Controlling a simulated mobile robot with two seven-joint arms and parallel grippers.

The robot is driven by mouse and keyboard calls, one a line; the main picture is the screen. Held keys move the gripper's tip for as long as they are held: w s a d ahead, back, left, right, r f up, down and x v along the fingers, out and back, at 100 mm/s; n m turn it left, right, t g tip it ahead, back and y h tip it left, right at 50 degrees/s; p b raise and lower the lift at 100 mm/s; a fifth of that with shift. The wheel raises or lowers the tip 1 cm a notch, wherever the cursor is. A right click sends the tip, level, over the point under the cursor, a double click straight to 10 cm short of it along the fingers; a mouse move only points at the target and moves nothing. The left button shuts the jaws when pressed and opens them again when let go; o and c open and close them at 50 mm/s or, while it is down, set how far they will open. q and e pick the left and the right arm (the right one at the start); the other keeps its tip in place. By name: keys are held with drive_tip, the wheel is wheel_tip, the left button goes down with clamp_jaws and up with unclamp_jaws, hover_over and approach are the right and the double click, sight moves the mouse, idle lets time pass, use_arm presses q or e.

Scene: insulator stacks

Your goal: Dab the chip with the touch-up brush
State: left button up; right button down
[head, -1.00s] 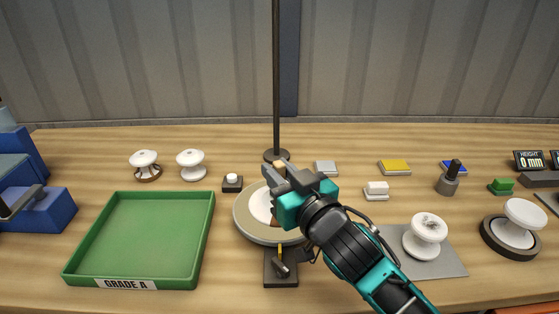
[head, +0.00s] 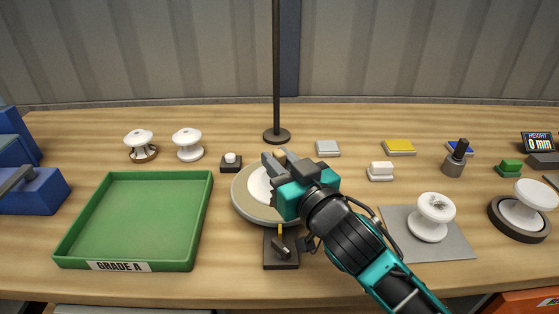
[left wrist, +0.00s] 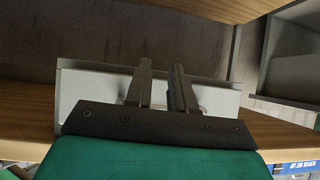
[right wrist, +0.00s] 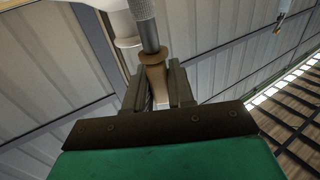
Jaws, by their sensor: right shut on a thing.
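My right gripper (head: 279,168) is over the round turntable (head: 247,212), shut on what looks like the touch-up brush. In the right wrist view a tan tapered piece (right wrist: 157,82) sits between the fingers, with a brown collar and a grey textured rod beyond it. A white object (head: 260,188) on the turntable is partly hidden by the gripper; a white shape also shows at the top of the right wrist view (right wrist: 124,28). I cannot make out the chip. In the left wrist view my left gripper (left wrist: 160,78) has its fingers apart, with nothing visible between them.
A green tray (head: 135,215) lies at left, with two white insulators (head: 187,143) behind it. A dark pole (head: 277,70) stands behind the turntable. A small dark stand (head: 281,262) is in front. A marked insulator (head: 432,215) sits on a grey mat (head: 455,245) at right.

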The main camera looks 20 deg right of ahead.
sight(280, 152)
drive_tip(key=shift+f, duration=0.3)
idle(0.4)
drive_tip(key=shift+f, duration=0.1)
idle(1.2)
wheel_tip(280, 152, up, 3)
drive_tip(key=p, duration=0.3)
drive_tip(key=shift+r, duration=2.1)
